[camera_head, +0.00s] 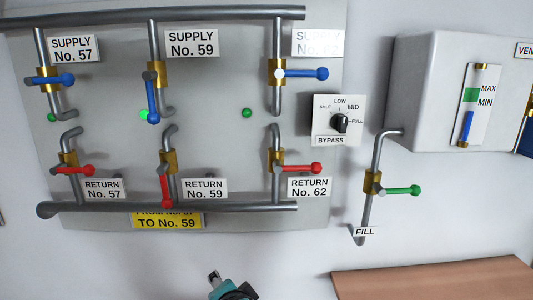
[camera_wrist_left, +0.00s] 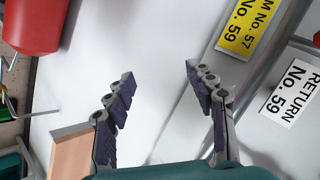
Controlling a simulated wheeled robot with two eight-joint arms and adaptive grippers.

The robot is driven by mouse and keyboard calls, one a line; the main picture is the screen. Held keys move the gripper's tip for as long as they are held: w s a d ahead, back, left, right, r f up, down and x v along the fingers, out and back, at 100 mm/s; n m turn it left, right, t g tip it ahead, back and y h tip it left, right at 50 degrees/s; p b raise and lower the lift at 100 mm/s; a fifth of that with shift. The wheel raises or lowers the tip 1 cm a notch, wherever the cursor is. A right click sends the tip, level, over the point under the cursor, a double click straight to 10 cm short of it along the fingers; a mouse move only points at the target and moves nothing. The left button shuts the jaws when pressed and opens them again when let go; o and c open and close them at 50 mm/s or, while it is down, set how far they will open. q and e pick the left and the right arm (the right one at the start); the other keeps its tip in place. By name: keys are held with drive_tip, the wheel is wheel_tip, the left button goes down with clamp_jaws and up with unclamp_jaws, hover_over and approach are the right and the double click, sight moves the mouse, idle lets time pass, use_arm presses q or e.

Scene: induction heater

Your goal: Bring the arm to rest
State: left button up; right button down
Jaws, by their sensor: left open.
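My left gripper (camera_wrist_left: 160,74) is open in the left wrist view, with nothing between its two dark fingers. Behind them is the pale wall and panel. A teal and black part of my arm (camera_head: 231,290) shows at the bottom edge of the head view, below the panel and apart from the valves. I cannot make out its fingers clearly there. My right gripper is not in view.
A wall panel (camera_head: 95,97) carries pipes and valves. The blue Supply 59 handle (camera_head: 152,103) and red Return 59 handle (camera_head: 166,188) hang down. A bypass dial (camera_head: 339,121) and wooden surface (camera_head: 430,281) are right. A red container (camera_wrist_left: 34,25) shows in the wrist view.

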use_arm(q)
drive_tip(key=s+a+f+n+g+h+b, duration=0.1)
drive_tip(key=s+a+f+n+b, duration=0.2)
drive_tip(key=f, duration=0.7)
drive_tip(key=s+a+f+n+g+h+b, duration=0.1)
drive_tip(key=s+a+f+n+b, duration=0.1)
drive_tip(key=f+b, duration=0.4)
drive_tip(key=s+a+f+n+h+b, duration=0.1)
drive_tip(key=s+a+f+n+b, duration=0.2)
drive_tip(key=f, duration=1.1)
drive_tip(key=s+b, duration=0.2)
drive_tip(key=s, duration=0.1)
drive_tip(key=shift+s+a+n+g, duration=0.3)
drive_tip(key=shift+a+n+g, duration=0.05)
drive_tip(key=shift+n+g, duration=0.05)
